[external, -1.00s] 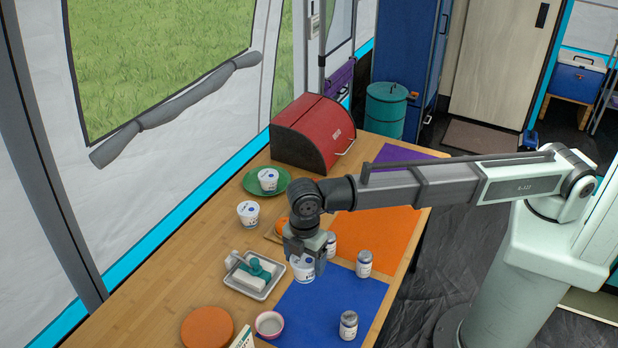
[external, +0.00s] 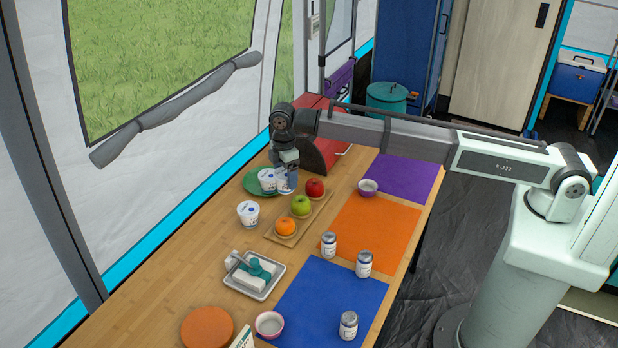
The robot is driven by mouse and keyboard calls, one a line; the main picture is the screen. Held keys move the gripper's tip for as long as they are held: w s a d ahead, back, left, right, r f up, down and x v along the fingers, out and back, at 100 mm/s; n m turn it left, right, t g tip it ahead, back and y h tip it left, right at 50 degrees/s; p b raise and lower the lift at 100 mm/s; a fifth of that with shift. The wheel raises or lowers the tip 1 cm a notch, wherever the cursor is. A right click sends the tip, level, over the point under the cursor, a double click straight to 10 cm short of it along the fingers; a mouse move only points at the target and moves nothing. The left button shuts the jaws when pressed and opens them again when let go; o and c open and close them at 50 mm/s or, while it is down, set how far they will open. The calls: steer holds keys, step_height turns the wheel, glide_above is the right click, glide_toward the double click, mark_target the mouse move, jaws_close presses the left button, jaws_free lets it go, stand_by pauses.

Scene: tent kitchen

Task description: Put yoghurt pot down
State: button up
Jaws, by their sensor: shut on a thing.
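My gripper (external: 287,172) is shut on a white yoghurt pot (external: 286,185) at the far left part of the table. The held pot is upright, at the right side of the green plate (external: 251,187). I cannot tell whether it touches the plate or hangs just above it. A second yoghurt pot (external: 267,178) sits on the plate, close beside the held one. A third yoghurt pot (external: 248,213) stands on the bare wood nearer the camera. The gripper hides part of the held pot's top.
A wooden board (external: 272,235) with an orange, a green apple and a red apple lies just right of the plate. A tray with a butter block (external: 255,273), jars and bowls are nearer. Bare wood (external: 180,265) lies at left.

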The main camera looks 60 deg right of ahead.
steer(key=w+d+m, duration=0.1)
steer(key=w+d, duration=0.9)
steer(key=d, duration=0.2)
steer(key=shift+w+d+r, duration=0.2)
steer(key=shift+w+d, duration=0.35)
steer(key=shift+w, duration=0.25)
steer(key=shift+w+d, duration=0.3)
steer(key=shift+w, duration=0.25)
steer(key=w+n, duration=0.4)
steer(key=shift+w+a+r+n, duration=0.15)
steer(key=shift+a+r+n, duration=0.1)
steer(key=shift+a+n, duration=0.1)
steer(key=shift+f+n, duration=0.2)
steer(key=shift+n, duration=0.05)
steer(key=shift+f, duration=4.85)
steer(key=shift+f, duration=0.15)
steer(key=o, duration=0.9)
